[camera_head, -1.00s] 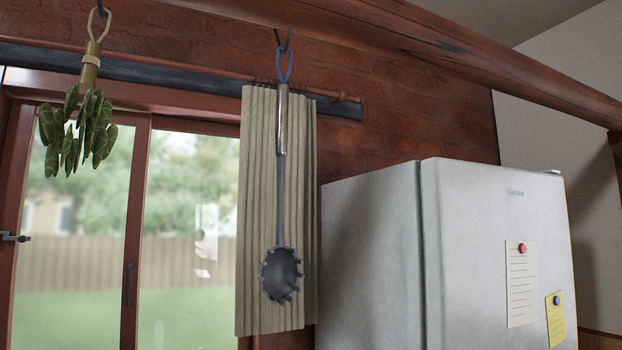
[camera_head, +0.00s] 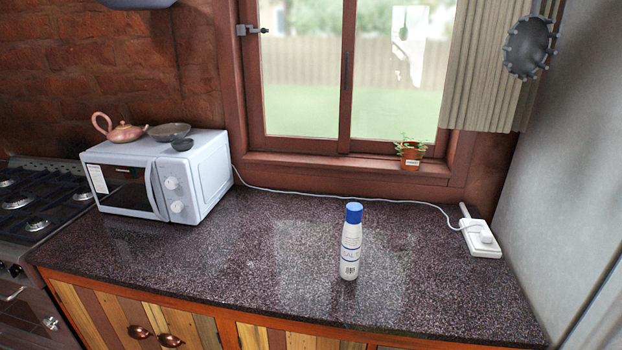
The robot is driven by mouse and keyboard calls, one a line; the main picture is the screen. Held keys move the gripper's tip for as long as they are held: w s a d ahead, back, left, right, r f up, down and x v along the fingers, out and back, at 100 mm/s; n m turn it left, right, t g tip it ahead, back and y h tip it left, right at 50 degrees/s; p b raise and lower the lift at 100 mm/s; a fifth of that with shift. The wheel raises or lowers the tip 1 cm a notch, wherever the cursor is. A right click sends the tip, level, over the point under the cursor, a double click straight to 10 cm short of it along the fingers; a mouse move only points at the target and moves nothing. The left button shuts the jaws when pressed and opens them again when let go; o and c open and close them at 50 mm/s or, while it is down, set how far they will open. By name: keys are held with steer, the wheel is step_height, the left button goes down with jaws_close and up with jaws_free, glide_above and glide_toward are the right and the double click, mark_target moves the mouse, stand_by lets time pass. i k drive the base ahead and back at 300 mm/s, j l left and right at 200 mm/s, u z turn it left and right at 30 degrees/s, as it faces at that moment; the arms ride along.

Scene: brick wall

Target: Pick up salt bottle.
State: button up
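The salt bottle (camera_head: 351,246) stands upright on the dark speckled countertop (camera_head: 270,262), right of the middle in the head view. It is white with a blue cap and has dark lettering on its front. Nothing touches it or hides it. My gripper is not in view.
A white microwave (camera_head: 203,182) with a teapot (camera_head: 122,131) and bowls (camera_head: 170,131) on top stands at left, beside a stove (camera_head: 32,207). A white cable runs along the back to a power strip (camera_head: 480,238). A fridge (camera_head: 560,180) bounds the right. Counter around the bottle is clear.

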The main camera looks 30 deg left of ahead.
mark_target(352, 235)
steer(key=u, duration=1.1)
steer(key=i+z, duration=0.45)
steer(key=i+l, duration=0.05)
